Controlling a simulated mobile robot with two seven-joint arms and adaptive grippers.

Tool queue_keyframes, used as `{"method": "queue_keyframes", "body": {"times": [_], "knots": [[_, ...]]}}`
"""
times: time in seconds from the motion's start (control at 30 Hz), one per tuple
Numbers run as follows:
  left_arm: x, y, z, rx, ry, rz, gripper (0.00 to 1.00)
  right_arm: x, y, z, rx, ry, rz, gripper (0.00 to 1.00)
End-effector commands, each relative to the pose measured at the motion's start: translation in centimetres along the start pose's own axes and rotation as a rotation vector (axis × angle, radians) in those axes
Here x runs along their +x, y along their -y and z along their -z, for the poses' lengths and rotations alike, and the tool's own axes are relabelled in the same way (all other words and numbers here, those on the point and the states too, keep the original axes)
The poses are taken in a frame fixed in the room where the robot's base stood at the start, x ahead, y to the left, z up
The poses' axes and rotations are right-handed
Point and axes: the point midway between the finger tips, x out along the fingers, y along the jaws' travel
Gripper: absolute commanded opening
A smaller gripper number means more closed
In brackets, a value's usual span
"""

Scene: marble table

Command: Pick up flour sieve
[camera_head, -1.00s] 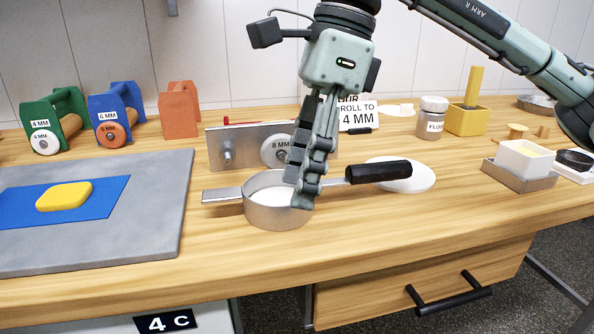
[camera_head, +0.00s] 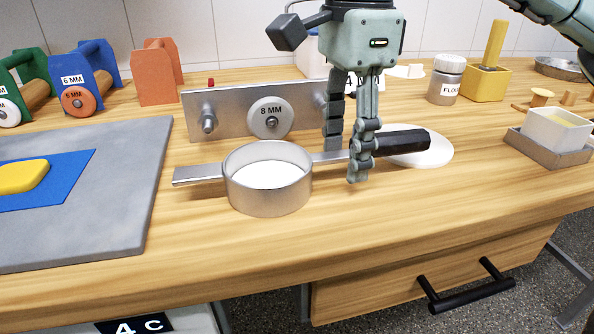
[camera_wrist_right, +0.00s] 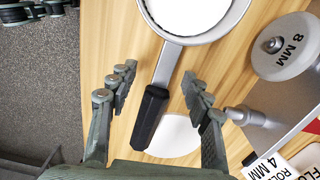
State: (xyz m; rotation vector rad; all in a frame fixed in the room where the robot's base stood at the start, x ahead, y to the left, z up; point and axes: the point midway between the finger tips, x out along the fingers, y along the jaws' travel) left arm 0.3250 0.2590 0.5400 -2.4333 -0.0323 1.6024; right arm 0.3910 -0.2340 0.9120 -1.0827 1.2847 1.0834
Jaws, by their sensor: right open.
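The flour sieve (camera_head: 268,196) is a round metal ring with a white inside, a flat metal tab on its left and a black handle (camera_head: 404,142) on its right. It rests on the wooden table. My right gripper (camera_head: 348,165) points down at the sieve's handle, near where the metal stem meets the black grip. Its fingers are open, one on each side of the handle. In the right wrist view the handle (camera_wrist_right: 151,115) lies between the two spread fingertips (camera_wrist_right: 158,85), apart from both. My left gripper is not in view.
A metal plate with an 8 MM roller disc (camera_head: 270,118) stands behind the sieve. A white disc (camera_head: 432,152) lies under the handle's end. A grey marble slab (camera_head: 120,215) with yellow dough (camera_head: 22,177) is at the left. A flour jar (camera_head: 446,80) stands behind right. The front right tabletop is clear.

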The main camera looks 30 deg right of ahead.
Motion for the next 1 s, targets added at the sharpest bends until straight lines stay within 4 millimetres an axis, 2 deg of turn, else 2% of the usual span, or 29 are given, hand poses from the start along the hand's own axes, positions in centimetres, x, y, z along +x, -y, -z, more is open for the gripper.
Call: {"method": "queue_keyframes", "body": {"times": [0.1,0.3,0.7,1.0], "knots": [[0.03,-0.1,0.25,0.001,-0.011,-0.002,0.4,0.65,-0.01,0.03,0.0,0.0,0.0,0.5],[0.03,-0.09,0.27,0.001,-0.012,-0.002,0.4,0.66,0.01,0.0,0.0,0.001,0.001,0.5],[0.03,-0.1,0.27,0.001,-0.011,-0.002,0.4,0.63,0.01,-0.01,0.0,0.001,0.0,0.0],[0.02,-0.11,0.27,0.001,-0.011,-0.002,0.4,0.52,0.02,-0.03,0.001,0.002,0.002,0.0]]}}
